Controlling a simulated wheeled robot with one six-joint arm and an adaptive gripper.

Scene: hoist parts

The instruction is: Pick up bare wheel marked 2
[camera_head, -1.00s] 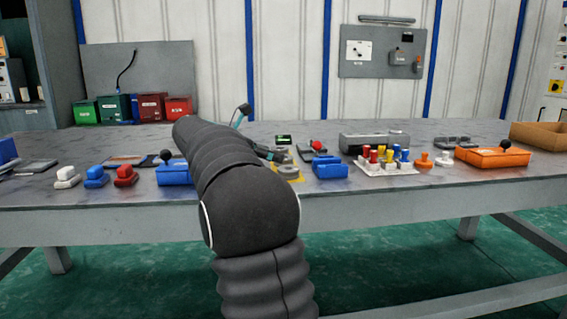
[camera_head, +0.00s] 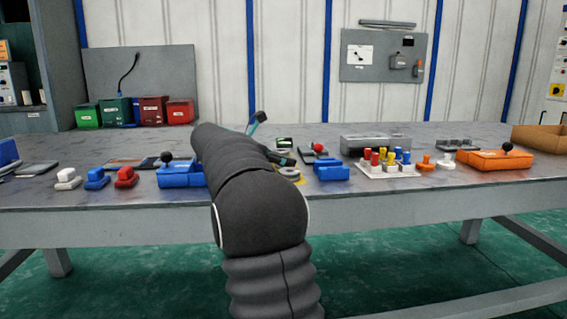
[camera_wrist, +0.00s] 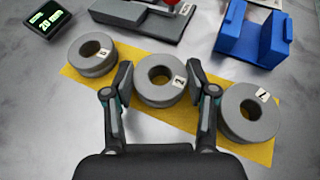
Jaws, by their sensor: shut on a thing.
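The bare wheel marked 2 (camera_wrist: 160,70) is a grey ring with a centre hole and a small white label on its right side. It is the middle of three wheels in the wrist view, at the yellow mat (camera_wrist: 143,125). My gripper (camera_wrist: 160,90) has one finger on its left and one on its right, shut on it. I cannot tell any gap between wheel and mat. Another grey wheel (camera_wrist: 92,47) is to the left, and a wheel with a 1- or 7-like label (camera_wrist: 245,125) is to the right. In the head view my arm hides most of this spot.
A blue bracket (camera_wrist: 235,30) stands beyond the wheels at right, and a grey device (camera_wrist: 130,12) lies beyond them. A small display (camera_wrist: 47,19) is at far left. In the head view, a peg board (camera_head: 385,170) and an orange box (camera_head: 490,160) are to the right.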

